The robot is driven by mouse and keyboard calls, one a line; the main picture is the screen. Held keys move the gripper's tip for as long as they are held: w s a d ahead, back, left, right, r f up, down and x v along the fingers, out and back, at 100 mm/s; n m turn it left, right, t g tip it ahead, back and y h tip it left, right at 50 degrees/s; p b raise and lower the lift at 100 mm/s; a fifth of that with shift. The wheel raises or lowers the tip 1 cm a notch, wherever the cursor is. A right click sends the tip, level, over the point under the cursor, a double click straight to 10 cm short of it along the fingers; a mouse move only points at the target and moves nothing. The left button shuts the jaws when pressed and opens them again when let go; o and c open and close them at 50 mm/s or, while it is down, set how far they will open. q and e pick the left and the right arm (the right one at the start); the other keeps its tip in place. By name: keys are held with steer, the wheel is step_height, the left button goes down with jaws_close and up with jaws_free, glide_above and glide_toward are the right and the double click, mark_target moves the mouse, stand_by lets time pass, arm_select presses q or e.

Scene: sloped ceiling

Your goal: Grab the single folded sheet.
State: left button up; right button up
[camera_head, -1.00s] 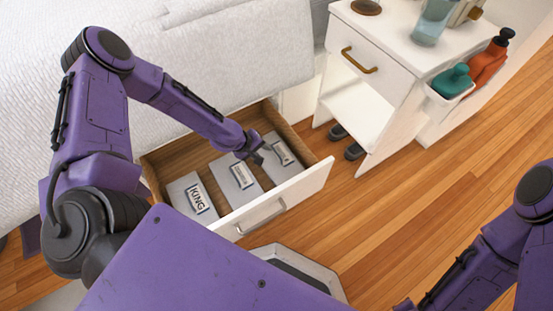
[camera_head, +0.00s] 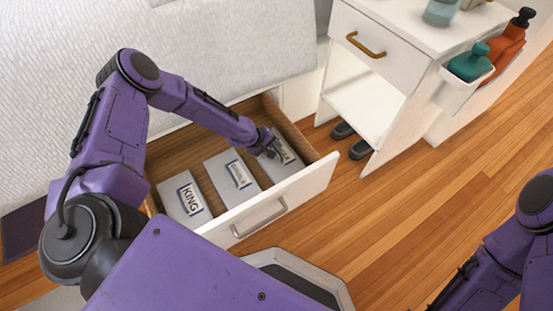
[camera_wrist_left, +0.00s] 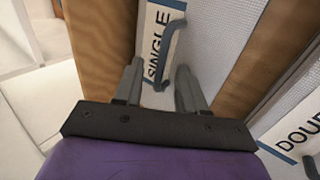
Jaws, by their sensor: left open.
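The single folded sheet (camera_head: 291,157) is a pale grey pack at the right end of the open drawer, partly hidden by my left gripper. In the left wrist view, its white label (camera_wrist_left: 155,45) reads SINGLE, and a grey handle-like loop (camera_wrist_left: 172,42) stands over the label. My left gripper (camera_head: 270,150) is over this sheet in the head view. In the left wrist view its fingers (camera_wrist_left: 158,76) are spread apart with nothing held, close to the loop's near end. I cannot tell whether they touch it. My right gripper is out of view.
The drawer (camera_head: 262,207) also holds the double sheet (camera_head: 222,168) in the middle and the king sheet (camera_head: 177,208) at the left. A bed (camera_head: 230,50) stands behind.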

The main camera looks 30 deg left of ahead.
arm_select(q)
jaws_close()
stand_by(1.3)
